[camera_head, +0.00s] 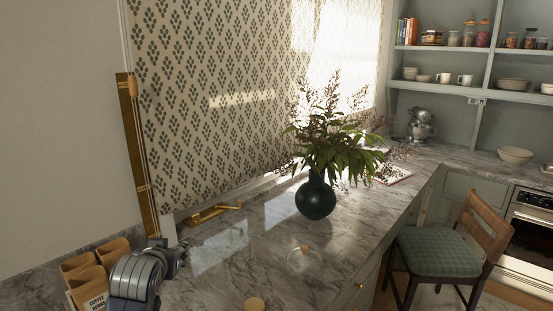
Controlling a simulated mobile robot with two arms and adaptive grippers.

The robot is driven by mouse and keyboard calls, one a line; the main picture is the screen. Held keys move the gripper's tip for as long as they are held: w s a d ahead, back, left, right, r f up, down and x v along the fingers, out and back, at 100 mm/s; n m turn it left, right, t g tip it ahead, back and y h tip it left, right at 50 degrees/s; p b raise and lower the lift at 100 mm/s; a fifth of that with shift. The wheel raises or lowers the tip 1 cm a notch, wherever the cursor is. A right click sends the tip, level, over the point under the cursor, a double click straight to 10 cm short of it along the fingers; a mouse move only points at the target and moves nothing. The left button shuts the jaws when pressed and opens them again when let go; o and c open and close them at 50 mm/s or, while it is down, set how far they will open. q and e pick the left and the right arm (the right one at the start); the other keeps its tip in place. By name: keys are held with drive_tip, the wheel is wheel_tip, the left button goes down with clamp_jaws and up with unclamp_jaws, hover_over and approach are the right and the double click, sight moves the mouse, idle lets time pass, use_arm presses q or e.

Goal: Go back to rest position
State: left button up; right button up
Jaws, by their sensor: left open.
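My left gripper (181,258) is at the lower left, above the near end of the marble counter (225,275). It is open, and I see nothing held in it. Its grey arm comes in from the bottom left edge and hides part of the counter and of the brown bags (85,275) beside it. One bag reads "coffee beans". My right gripper is not in view.
A dark vase (315,198) with leafy branches stands on the counter. A chair (440,255) stands right of the counter, near an oven (530,240). The middle counter is mostly clear.

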use_arm(q)
drive_tip(key=s+d+f+m+g+h, duration=0.1)
drive_tip(key=s+d+f+g, duration=0.25)
drive_tip(key=s+f, duration=1.45)
drive_tip(key=s+d+f+m+g+h, duration=0.1)
drive_tip(key=s+f+g, duration=0.15)
drive_tip(key=s, duration=0.85)
drive_tip(key=s+d+f+g, duration=0.15)
drive_tip(key=s+f, duration=0.25)
drive_tip(key=s, duration=0.6)
wheel_tip(320, 180, down, 34)
drive_tip(key=s+g+b, duration=0.2)
drive_tip(key=b, duration=0.6)
drive_tip(key=s+a+f+b, duration=0.1)
drive_tip(key=s+f+b, duration=0.2)
drive_tip(key=s+f, duration=0.5)
drive_tip(key=s+a+f+g+b, duration=0.1)
drive_tip(key=s+a+f+b, duration=0.1)
drive_tip(key=s+f, duration=0.6)
wheel_tip(320, 180, down, 7)
drive_tip(key=shift+s+a+r+m+b, duration=0.25)
drive_tip(key=shift+s+m+b, duration=0.15)
drive_tip(key=shift+b, duration=0.35)
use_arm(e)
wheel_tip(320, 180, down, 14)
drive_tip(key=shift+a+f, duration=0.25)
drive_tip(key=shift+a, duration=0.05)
